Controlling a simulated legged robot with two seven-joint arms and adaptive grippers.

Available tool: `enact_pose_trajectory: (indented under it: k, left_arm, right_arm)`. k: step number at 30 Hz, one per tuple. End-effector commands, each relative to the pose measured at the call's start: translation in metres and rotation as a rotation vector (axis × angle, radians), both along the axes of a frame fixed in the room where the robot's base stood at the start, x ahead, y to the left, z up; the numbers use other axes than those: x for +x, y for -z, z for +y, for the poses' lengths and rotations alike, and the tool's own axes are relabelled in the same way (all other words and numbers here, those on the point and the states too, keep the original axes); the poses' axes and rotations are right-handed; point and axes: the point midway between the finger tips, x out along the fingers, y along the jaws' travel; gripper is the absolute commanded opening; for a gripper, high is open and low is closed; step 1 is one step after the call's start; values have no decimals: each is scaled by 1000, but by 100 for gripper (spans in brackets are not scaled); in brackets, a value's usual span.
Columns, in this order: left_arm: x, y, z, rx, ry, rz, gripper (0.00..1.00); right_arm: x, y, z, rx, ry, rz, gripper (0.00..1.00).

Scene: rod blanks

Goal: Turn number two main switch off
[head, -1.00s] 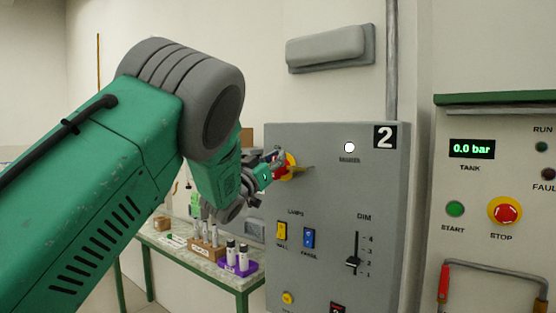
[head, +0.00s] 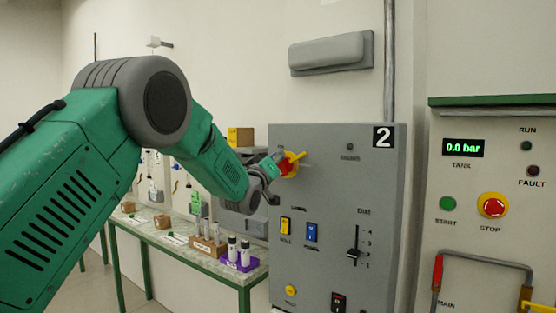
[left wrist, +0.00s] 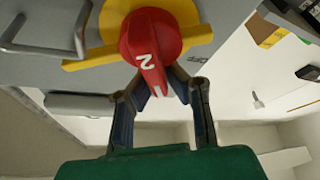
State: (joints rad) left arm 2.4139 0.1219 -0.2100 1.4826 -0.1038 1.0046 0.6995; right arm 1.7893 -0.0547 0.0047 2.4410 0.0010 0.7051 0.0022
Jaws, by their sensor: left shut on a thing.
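The number two main switch is a red knob marked 2 (left wrist: 148,40) on a yellow round plate with a yellow bar. In the head view the red knob (head: 287,166) sits at the upper left of the grey panel (head: 375,200) labelled 2, partly hidden by my gripper. My left gripper (head: 276,165) comes at it from the left. In the left wrist view its fingers (left wrist: 164,84) are shut on the narrow grip of the red knob. The round lamp (head: 350,146) on the panel is dark. My right gripper is out of view.
Yellow and blue lamp switches (head: 311,232) and a dim slider (head: 354,256) are lower on the panel. Another panel with a red stop button (head: 493,206) stands at the right. A bench (head: 190,262) with rod blanks stands behind at the left.

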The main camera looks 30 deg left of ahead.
Motion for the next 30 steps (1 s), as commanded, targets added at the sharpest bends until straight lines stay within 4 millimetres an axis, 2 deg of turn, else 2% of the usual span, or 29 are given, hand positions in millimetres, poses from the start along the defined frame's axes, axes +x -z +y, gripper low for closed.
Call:
enact_pose_trajectory:
  k: [1, 18, 30]
  left_arm:
    - [0, 13, 2, -51, 0, 24, 0]
    - [0, 24, 11, -589, -1, 66, 0]
    - [1, 33, 14, -906, -4, 93, 0]
  right_arm:
    - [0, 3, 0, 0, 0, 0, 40]
    - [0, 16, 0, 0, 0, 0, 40]
    - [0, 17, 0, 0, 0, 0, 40]
